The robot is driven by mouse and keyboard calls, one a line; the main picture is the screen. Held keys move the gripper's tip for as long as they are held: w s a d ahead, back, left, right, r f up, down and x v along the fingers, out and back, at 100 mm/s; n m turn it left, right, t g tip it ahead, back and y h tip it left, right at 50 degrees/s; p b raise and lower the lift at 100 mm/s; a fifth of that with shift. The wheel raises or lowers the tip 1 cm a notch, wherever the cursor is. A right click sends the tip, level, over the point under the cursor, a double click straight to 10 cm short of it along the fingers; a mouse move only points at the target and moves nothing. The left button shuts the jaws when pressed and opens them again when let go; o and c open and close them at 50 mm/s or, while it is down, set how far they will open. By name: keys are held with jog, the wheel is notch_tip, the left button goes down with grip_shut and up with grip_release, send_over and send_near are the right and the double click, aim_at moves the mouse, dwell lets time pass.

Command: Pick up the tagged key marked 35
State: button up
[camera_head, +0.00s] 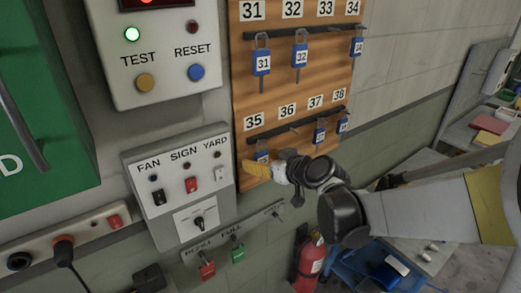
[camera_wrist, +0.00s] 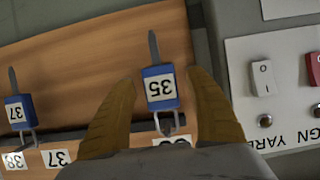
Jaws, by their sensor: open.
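The tagged key marked 35 (camera_wrist: 159,87) has a blue tag with a white label and hangs from the lower rail of the wooden key board (camera_wrist: 90,55). In the wrist view it appears upside down. In the head view only the top of its blue tag (camera_head: 262,155) shows above my yellow fingers. My gripper (camera_wrist: 161,78) is open, with one finger on each side of the tag and a visible gap on both sides. My gripper (camera_head: 257,170) covers the lower part of the key in the head view.
The tagged key marked 37 (camera_wrist: 19,110) hangs beside it, apart from my finger. The grey FAN, SIGN, YARD switch box (camera_head: 180,178) sits close to the left of the board. More blue tagged keys (camera_head: 262,62) hang on the upper rail.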

jog(key=shift+c, duration=0.2)
jog(key=c, duration=1.2)
